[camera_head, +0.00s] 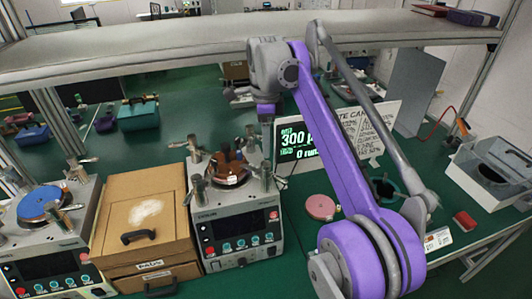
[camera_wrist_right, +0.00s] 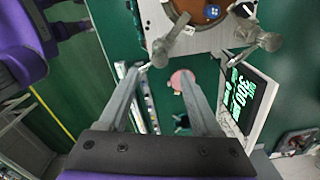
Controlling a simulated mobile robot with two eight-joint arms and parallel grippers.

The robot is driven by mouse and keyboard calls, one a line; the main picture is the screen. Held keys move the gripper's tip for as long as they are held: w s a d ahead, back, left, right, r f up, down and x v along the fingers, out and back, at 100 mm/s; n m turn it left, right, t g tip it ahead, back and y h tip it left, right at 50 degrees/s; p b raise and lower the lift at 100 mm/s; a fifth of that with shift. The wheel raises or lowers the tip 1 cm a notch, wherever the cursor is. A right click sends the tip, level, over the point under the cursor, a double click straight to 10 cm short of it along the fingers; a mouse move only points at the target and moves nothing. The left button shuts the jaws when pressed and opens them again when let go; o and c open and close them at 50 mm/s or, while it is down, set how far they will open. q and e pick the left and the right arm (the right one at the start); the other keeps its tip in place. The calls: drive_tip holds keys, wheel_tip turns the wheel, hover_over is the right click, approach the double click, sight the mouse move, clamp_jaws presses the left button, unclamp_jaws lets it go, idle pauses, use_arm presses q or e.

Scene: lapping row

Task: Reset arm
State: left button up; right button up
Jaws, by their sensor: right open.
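My right arm, purple and grey, rises from the bottom right of the head view and bends over at the top. My right gripper (camera_head: 266,114) hangs down from its wrist, small and partly hidden in that view, beside the monitor. In the right wrist view the gripper (camera_wrist_right: 160,74) has its two grey fingers apart with nothing between the tips. Below it is the dark green bench. The middle lapping machine (camera_head: 240,228) carries a brown plate (camera_head: 231,172); this plate also shows at the top of the wrist view (camera_wrist_right: 204,10). My left gripper is not in view.
A second machine with a blue plate (camera_head: 42,203) stands at left, a cardboard box (camera_head: 140,205) between. A monitor (camera_head: 299,143), a pink disc (camera_head: 321,207), a red block (camera_head: 465,221) and a grey bin (camera_head: 487,181) lie right. A shelf (camera_head: 150,45) spans above.

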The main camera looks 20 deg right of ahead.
wheel_tip(320, 180, up, 2)
drive_tip(key=shift+r, duration=0.2)
drive_tip(key=shift+s, duration=0.1)
idle(0.3)
